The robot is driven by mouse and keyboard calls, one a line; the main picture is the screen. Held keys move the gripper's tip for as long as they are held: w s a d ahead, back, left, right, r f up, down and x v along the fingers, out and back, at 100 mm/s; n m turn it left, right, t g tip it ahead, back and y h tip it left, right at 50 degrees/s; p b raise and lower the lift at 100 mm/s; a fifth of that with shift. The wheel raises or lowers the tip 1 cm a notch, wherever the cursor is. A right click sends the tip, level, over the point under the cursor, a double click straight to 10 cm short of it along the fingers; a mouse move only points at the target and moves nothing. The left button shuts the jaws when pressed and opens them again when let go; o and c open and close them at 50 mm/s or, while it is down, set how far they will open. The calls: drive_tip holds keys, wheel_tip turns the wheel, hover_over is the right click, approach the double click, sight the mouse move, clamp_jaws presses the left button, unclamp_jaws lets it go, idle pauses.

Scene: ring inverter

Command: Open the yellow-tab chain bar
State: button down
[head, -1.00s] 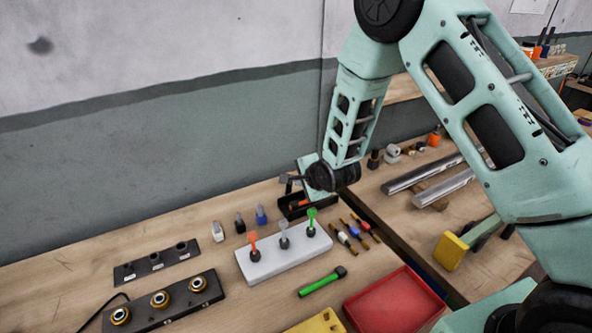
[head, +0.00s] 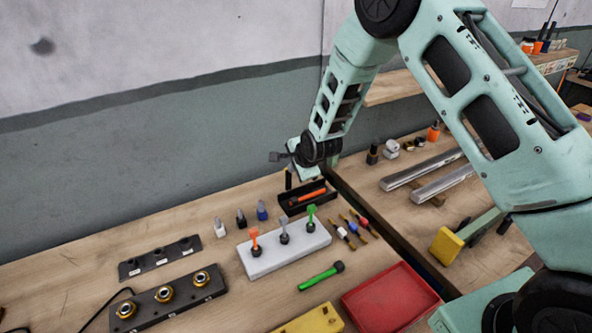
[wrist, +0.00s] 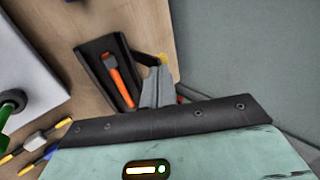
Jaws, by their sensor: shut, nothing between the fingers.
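In the wrist view, a small yellow tab (wrist: 162,59) shows at the end of a short dark bar (wrist: 147,60), beside the black tray. The tab lies right at the tip of my gripper (wrist: 158,72); I cannot tell whether they touch. The rest of the bar is hidden behind the fingers. My grey fingers are shut with nothing seen between them.
The black tray (head: 291,208) holds an orange-handled tool (head: 312,194). In front stands a white block (head: 285,254) with orange, grey and green levers. A red tray (head: 390,304) is nearer. The wall (head: 200,155) is close behind.

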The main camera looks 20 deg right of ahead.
drive_tip(key=shift+w+a+r+g+b, duration=0.1)
drive_tip(key=shift+w+a+g+b, duration=0.1)
drive_tip(key=shift+w+b, duration=0.2)
drive_tip(key=shift+w+a+r+g+b, duration=0.1)
drive_tip(key=shift+w+g+b, duration=0.15)
drive_tip(key=shift+w, duration=0.25)
drive_tip(key=shift+s+d+f, duration=0.1)
drive_tip(key=shift+f, duration=0.05)
drive_tip(key=shift+s+d+f+b, duration=0.1)
drive_tip(key=shift+s+f+b, duration=0.1)
drive_tip(key=shift+s+b, duration=0.3)
drive_tip(key=shift+s, duration=0.25)
